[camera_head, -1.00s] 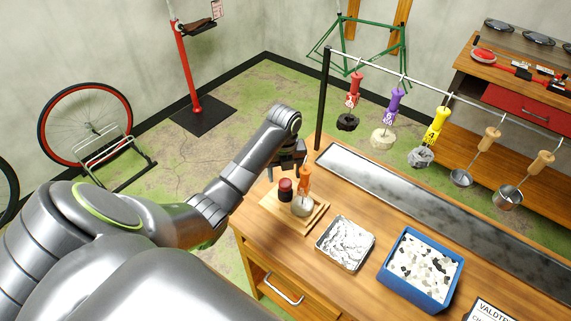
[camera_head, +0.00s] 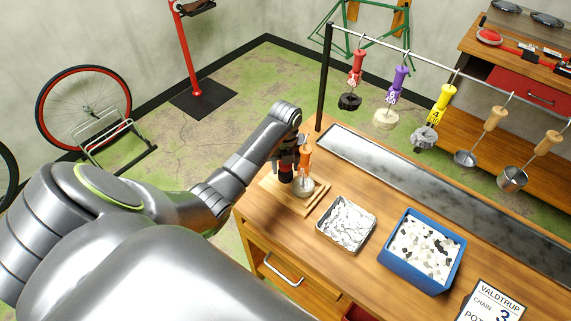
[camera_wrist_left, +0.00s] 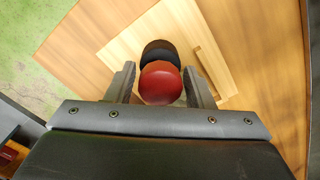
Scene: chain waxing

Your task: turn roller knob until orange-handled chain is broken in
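The roller knob has a red cap (camera_wrist_left: 160,84) and a dark body; it stands on a wooden board (camera_head: 309,209) at the table's left end. The orange-handled chain (camera_head: 305,161) is beside the knob, its orange handle up and its lower part at a round greyish piece (camera_head: 303,188) on the board. My left gripper (camera_head: 287,161) is down over the knob. In the left wrist view its two fingers (camera_wrist_left: 161,88) stand open on either side of the red cap, with narrow gaps showing. The chain links are too small to make out. My right gripper is not in view.
A foil-lined tray (camera_head: 346,224) and a blue bin (camera_head: 421,251) of pale pieces stand to the right. Red, purple and yellow-handled tools and wood-handled pots hang from a rail (camera_head: 415,58) behind. A long metal strip (camera_head: 440,196) runs along the table's back.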

